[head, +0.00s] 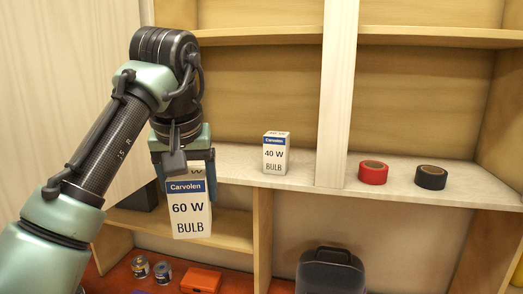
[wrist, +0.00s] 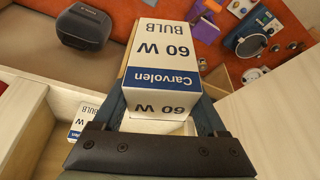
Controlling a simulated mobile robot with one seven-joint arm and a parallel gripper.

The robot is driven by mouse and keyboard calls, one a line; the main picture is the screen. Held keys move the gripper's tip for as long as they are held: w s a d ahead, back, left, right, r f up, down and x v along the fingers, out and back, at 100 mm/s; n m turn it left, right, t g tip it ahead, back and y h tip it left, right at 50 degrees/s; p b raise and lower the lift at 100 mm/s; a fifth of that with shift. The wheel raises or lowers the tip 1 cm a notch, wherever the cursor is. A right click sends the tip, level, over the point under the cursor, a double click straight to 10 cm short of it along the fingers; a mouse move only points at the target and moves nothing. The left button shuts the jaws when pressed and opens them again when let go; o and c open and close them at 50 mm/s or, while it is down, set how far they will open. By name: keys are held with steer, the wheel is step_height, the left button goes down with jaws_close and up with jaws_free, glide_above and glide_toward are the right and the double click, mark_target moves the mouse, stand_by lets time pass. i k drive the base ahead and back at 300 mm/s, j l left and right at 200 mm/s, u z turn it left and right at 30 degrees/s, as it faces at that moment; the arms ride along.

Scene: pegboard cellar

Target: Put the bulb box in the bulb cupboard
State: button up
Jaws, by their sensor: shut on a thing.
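My gripper (head: 187,178) is shut on a white and blue box marked 60 W BULB (head: 190,217) and holds it upright in front of the shelves. In the wrist view the same box (wrist: 163,60) is between the two fingers. A smaller-looking box marked 40 W BULB (head: 275,153) stands on the pale shelf (head: 238,160), behind and right of my gripper, left of a white upright. That box also shows partly in the wrist view (wrist: 82,118). A pale wooden panel (head: 62,85), perhaps a cupboard door, is at the left, partly hidden by my arm.
Right of the white upright (head: 337,95), a red tape roll (head: 373,173) and a black tape roll (head: 431,178) lie on the shelf. Below are a dark case (head: 330,270), an orange box (head: 201,280) and small cans (head: 162,272). The shelf has free room left of the 40 W box.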

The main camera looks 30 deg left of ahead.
mark_target(234, 166)
steer(key=i+j, duration=0.1)
steer(key=i, duration=0.3)
steer(key=i+j, duration=0.1)
steer(key=i, duration=0.25)
steer(key=i+j, duration=0.4)
